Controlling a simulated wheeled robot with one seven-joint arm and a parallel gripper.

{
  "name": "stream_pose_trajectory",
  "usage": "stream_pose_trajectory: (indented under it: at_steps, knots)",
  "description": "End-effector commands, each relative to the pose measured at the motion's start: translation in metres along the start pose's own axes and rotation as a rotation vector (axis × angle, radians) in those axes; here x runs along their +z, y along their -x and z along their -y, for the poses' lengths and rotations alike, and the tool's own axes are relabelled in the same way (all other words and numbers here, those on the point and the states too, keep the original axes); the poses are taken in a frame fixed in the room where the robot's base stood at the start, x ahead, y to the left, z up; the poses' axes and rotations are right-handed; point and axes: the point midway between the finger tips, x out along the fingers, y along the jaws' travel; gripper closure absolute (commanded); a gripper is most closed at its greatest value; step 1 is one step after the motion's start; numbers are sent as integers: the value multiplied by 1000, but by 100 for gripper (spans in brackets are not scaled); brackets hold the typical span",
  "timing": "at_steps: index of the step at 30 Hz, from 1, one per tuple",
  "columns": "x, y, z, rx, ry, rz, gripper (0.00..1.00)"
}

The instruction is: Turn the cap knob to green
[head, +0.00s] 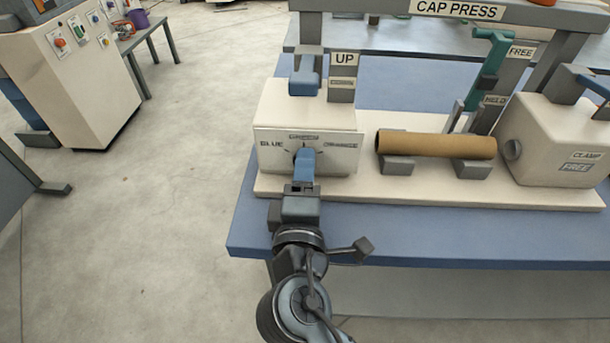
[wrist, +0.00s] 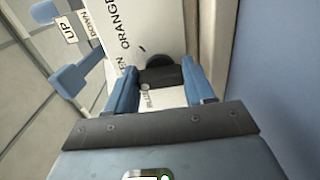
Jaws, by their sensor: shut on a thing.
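The cap knob (wrist: 162,76) is a dark knob on the front plate (head: 345,165) of a cream box at the left of the cap press. The plate has a BLUE label (head: 271,145) on the left, a small label (head: 304,136) at the top and another (head: 341,147) on the right. In the wrist view, ORANGE (wrist: 125,30) and the letters EN can be read. My gripper (head: 304,160) has its blue fingers on both sides of the knob, shut on it; it also shows in the wrist view (wrist: 160,68). My gripper hides the knob in the head view, and its pointing direction cannot be told.
A brown tube (head: 436,145) lies on grey supports to the right, next to a clamp box (head: 560,140) reading FREE. A green lever (head: 490,60) stands behind. Open floor lies to the left.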

Motion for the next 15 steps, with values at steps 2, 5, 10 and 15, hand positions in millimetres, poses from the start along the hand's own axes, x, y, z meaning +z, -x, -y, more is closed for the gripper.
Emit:
stream_pose_trajectory:
  at_steps: [2,5,10,15]
  knots:
    - [2,-1,0,0,0,4,77]
    - [2,-1,0,0,0,4,77]
    - [2,-1,0,0,1,4,38]
    - [1,-1,0,0,1,3,22]
